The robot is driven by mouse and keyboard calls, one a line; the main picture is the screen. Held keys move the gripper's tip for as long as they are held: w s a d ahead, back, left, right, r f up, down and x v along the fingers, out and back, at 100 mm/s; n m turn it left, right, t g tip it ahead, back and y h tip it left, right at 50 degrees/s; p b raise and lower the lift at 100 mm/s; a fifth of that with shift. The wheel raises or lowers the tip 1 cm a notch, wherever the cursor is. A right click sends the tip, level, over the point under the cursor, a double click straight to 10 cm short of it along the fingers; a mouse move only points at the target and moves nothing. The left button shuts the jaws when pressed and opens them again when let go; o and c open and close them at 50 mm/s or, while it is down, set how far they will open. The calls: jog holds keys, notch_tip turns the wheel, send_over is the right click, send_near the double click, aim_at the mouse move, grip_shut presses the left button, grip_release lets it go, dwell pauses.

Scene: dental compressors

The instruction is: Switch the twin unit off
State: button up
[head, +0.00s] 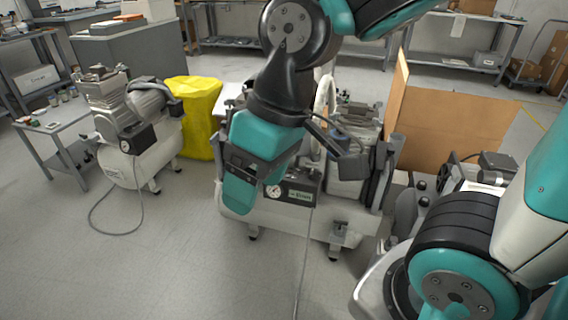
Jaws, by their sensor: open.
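A compressor (345,225) with a long white tank stands on the floor in the middle of the head view; it looks like the twin unit, though my arm hides much of its top. A dark control box (301,190) with a green-and-white label is on its front, with a round gauge (273,191) at the left. A switch cannot be made out. My gripper (240,195) is open and points down in front of the tank's left part, left of the gauge. It overlaps the unit in the picture; contact cannot be told. No object shows in it.
A smaller compressor (135,125) stands at left beside a grey table (62,125) and a yellow cover (200,112). Cardboard panels (455,128) stand behind right. Another machine (490,170) is partly hidden by my arm at right. A cable (307,250) crosses the open front floor.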

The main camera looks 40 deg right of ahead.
jog(key=w+d+f+m+t+h+b, duration=0.2)
jog(key=w+d+f+m+b, duration=0.2)
jog(key=w+f+b, duration=0.5)
jog(key=w+d+f+m+t+h+b, duration=0.25)
jog(key=w+d+f+b, duration=0.2)
jog(key=w, duration=0.75)
jog(key=w+d+f+m+h+b, duration=0.2)
jog(key=w+d+f+m+b, duration=0.1)
jog(key=w+d+f+b, duration=0.3)
jog(key=w+d+f+m+h+b, duration=0.2)
jog(key=w+d+f+m+b, duration=0.1)
jog(key=w+d+f+b, duration=0.4)
jog(key=w+d+f+m+h+b, duration=0.2)
jog(key=w+d+f+b, duration=0.4)
jog(key=f, duration=0.3)
jog(key=shift+w+d+f+m+b, duration=0.15)
jog(key=shift+w+m+b, duration=0.45)
jog(key=shift+m+b, duration=0.2)
jog(key=shift+w+d+f, duration=0.35)
jog(key=shift+d, duration=0.1)
jog(key=shift+c, duration=0.4)
jog(key=c, duration=0.8)
jog(key=shift+c, duration=0.2)
